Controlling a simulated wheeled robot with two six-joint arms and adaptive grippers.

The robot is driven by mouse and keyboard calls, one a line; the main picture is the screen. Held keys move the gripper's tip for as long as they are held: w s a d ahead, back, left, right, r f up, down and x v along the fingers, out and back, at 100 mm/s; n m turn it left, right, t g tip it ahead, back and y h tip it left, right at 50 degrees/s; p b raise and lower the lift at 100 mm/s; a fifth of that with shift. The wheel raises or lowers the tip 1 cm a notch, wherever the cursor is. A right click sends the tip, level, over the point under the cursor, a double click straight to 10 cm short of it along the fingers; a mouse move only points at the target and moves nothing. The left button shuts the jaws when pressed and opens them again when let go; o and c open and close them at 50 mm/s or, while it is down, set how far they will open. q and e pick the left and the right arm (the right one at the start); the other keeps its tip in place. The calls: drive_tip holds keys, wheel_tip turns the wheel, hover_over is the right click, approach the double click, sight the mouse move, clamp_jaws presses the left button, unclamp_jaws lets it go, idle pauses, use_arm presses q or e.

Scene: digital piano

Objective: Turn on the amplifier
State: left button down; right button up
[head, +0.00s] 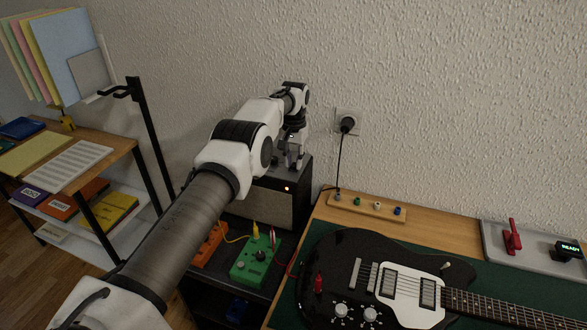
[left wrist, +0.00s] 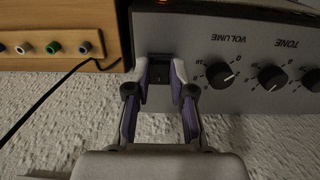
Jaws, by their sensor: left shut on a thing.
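A small dark switch (left wrist: 159,70) sits at the panel's end. My left gripper (left wrist: 160,78) is shut on the switch, one finger on each side; it also shows above the amplifier in the head view (head: 293,160). My right gripper is not in view.
A black guitar (head: 345,265) lies on the table. A green pedal (head: 256,259) and an orange pedal (head: 210,243) stand before the amplifier.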

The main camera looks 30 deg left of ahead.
sight(293, 167)
use_arm(q)
drive_tip(key=c, duration=1)
unclamp_jaws()
wheel_tip(293, 167, up, 7)
drive_tip(key=shift+r, duration=0.15)
